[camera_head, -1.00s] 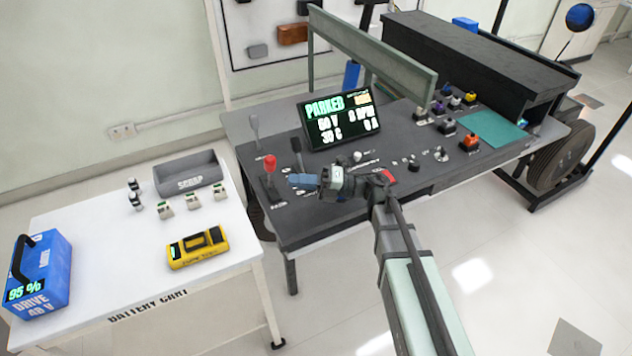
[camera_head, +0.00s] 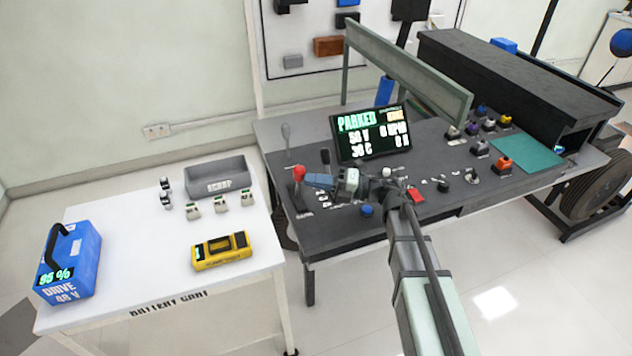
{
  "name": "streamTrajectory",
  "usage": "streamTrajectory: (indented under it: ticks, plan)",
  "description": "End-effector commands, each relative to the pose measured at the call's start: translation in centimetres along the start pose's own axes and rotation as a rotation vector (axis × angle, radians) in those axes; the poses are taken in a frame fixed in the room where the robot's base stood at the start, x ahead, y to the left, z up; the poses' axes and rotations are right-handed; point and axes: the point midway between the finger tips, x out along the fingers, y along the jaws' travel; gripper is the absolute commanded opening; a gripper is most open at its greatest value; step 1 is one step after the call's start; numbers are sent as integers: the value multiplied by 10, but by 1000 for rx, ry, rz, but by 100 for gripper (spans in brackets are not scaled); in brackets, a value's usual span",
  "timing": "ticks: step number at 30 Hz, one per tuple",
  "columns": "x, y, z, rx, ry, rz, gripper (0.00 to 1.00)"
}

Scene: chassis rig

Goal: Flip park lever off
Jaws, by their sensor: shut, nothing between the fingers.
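A red-knobbed lever (camera_head: 299,174) stands roughly upright at the left end of the dark console (camera_head: 285,232). Its label is too small to read. My gripper (camera_head: 308,180) is shut and empty, with its blue fingers pointing left. The fingertips are right beside the red knob, on its right; whether they touch it I cannot tell. A black lever (camera_head: 325,158) stands behind my fingers, its lower part hidden. A grey lever (camera_head: 286,135) stands farther back. The display (camera_head: 371,133) reads "PARKED".
A blue button (camera_head: 367,210) sits below my wrist, and a red switch (camera_head: 415,195) lies beside my arm. Several coloured knobs fill the console's right side. A white battery cart (camera_head: 150,280) with a blue battery (camera_head: 68,262) and yellow device (camera_head: 221,251) stands at left.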

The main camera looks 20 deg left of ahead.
Motion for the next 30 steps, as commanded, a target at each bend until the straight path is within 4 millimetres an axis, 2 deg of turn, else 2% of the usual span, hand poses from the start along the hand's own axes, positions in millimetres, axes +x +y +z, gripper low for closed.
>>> streamTrajectory:
  ticks: [22,30]
  plan:
    - [29,3,58,417,1,-213,0]
    - [34,0,67,416,0,-211,0]
